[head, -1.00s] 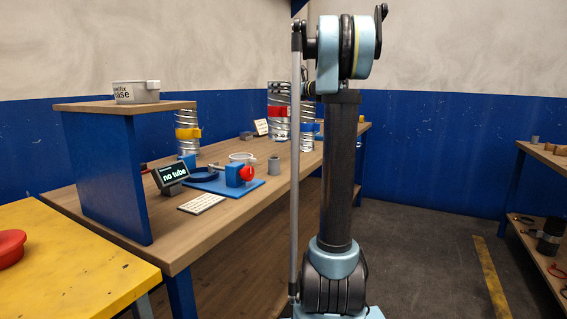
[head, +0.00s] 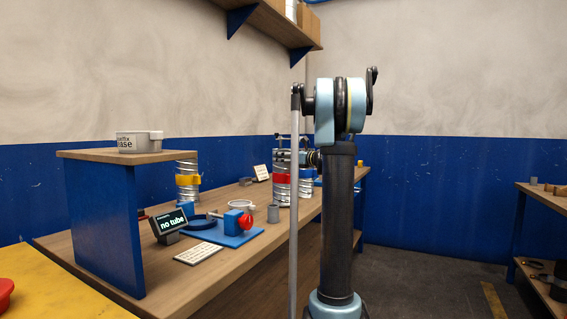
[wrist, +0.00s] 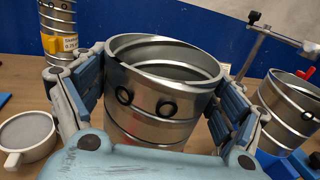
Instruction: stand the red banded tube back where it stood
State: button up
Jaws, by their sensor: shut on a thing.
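The red banded tube (head: 282,163) is a ribbed metal cylinder with a red band, at the far part of the bench in the head view. It looks upright there. My gripper (wrist: 160,65) is shut around a metal tube (wrist: 150,125) in the wrist view, one finger on each side, the open rim facing the camera. In the head view my gripper is mostly hidden behind my arm. I cannot tell whether the tube's base touches the bench.
A blue banded tube (head: 306,175) stands just right of it; a yellow banded tube (head: 188,186) stands farther left. A blue fixture (head: 236,232), a "no tube" display (head: 170,223) and a grey cup (head: 272,213) occupy the bench. A clamp stand (wrist: 257,45) is behind.

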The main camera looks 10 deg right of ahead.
jog(key=shift+f, duration=0.55)
jog(key=o, duration=1.8)
jog(key=shift+o, duration=0.2)
jog(key=v, duration=1.2)
jog(key=shift+s, duration=0.1)
